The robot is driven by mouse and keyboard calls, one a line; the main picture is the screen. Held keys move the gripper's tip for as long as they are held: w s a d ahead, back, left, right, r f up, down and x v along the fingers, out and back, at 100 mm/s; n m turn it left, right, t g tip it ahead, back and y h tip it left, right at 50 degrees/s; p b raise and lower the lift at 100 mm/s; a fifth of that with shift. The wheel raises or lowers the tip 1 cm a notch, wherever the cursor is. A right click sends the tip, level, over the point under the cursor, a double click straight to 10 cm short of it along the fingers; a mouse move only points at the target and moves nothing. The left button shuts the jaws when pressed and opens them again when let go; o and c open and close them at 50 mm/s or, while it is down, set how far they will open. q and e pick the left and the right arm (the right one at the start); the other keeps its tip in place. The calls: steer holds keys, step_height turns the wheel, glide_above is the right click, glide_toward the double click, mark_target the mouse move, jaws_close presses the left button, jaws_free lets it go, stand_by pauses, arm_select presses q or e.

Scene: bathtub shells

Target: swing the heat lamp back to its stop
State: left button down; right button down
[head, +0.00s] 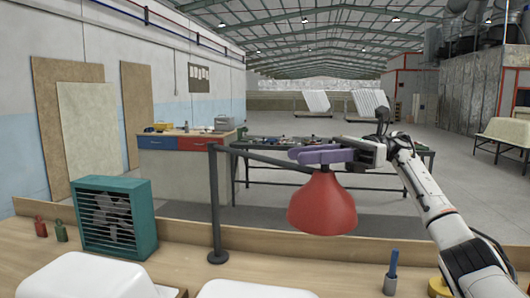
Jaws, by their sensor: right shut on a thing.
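The heat lamp has a red bell-shaped shade (322,208) that hangs at the end of a dark grey arm (262,158). The arm runs right from an upright post (214,200) with a round foot on the wooden table. My right gripper (318,156), with purple fingers, comes in from the right and is shut on the heat lamp at the top of its shade. The fingers hide the joint between arm and shade. No stop can be made out. My left gripper is not in view.
A teal fan box (115,218) stands left of the post, with small red and green weights (60,231) beside it. White tub shells (85,278) lie at the front. A blue-handled tool (392,272) stands at the right front. A low wooden ledge runs along the table's back.

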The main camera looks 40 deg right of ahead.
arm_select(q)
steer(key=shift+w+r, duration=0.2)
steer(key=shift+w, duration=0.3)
arm_select(e)
steer(key=c, duration=1.4)
jaws_free()
steer(key=shift+c, duration=0.2)
steer(key=shift+d, duration=0.15)
steer(key=shift+s+d, duration=0.1)
steer(key=shift+d, duration=0.15)
steer(key=v, duration=0.2)
steer(key=p+v, duration=0.1)
steer(key=v, duration=0.1)
steer(key=shift+s+d+r, duration=0.1)
steer(key=shift+d+r, duration=0.1)
steer(key=shift+d, duration=0.1)
steer(key=shift+s+d+p, duration=0.2)
steer(key=shift+d+p, duration=0.35)
steer(key=shift+p, duration=0.15)
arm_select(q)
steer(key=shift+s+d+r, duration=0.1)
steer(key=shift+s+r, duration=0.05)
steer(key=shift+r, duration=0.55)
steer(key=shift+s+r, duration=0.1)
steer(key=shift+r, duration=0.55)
arm_select(e)
steer(key=shift+s+d+f, duration=0.2)
steer(key=shift+d+f, duration=0.05)
steer(key=shift+d, duration=0.2)
